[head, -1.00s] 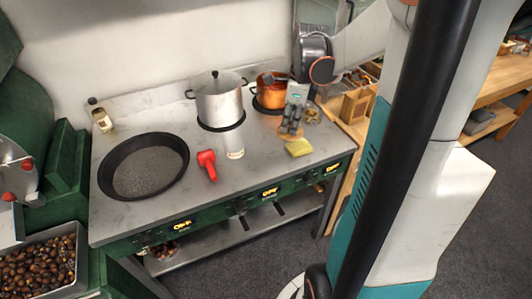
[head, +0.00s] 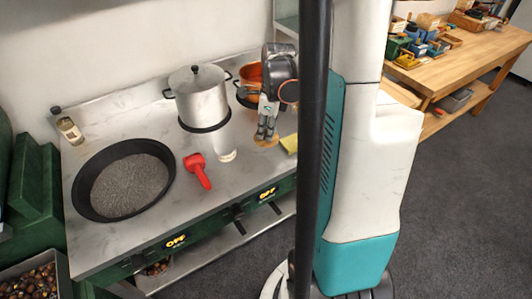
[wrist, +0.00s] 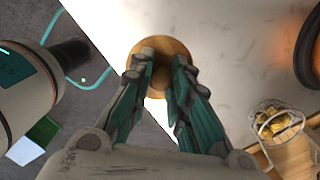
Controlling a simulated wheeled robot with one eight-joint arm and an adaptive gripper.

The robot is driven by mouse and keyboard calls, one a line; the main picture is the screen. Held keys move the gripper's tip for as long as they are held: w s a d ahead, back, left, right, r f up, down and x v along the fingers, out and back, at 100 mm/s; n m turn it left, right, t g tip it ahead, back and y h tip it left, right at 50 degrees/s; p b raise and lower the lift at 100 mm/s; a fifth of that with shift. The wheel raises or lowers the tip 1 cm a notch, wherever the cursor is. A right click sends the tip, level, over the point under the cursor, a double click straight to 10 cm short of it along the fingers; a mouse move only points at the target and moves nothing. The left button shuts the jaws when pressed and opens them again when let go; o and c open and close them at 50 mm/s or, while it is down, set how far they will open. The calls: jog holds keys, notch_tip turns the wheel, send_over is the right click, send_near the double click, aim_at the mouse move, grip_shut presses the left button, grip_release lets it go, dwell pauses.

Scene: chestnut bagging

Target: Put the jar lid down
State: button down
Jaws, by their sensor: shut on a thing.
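The jar lid (wrist: 147,47) is a round light-wood disc with a knob. My gripper (wrist: 162,73) is shut on its knob in the wrist view, with the fingers on either side. In the head view my gripper (head: 265,133) points down at the right part of the worktop, and the lid (head: 266,142) shows at its fingertips. The lid is at or just above the worktop; I cannot tell if it touches. A glass jar with yellow pieces (wrist: 279,124) stands at the right in the wrist view.
A copper pot (head: 249,78), a steel pot (head: 203,98), a white shaker (head: 223,146), a red-handled tool (head: 197,170) and a black pan (head: 82,193) are on the worktop. Its front edge (head: 185,226) is near.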

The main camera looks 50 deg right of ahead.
jog(key=shift+f+b, duration=1.25)
jog(key=shift+f, duration=3.15)
jog(key=shift+f, duration=0.2)
jog(key=c, duration=1.5)
grip_release()
jog(key=shift+r, duration=0.1)
jog(key=r+p, duration=0.1)
jog(key=r, duration=0.3)
jog(key=r+p, duration=0.1)
jog(key=r, duration=0.3)
jog(key=s+r+p, duration=0.1)
jog(key=r+p, duration=0.1)
jog(key=r, duration=0.2)
jog(key=shift+s+d+r, duration=0.1)
jog(key=shift+d, duration=0.25)
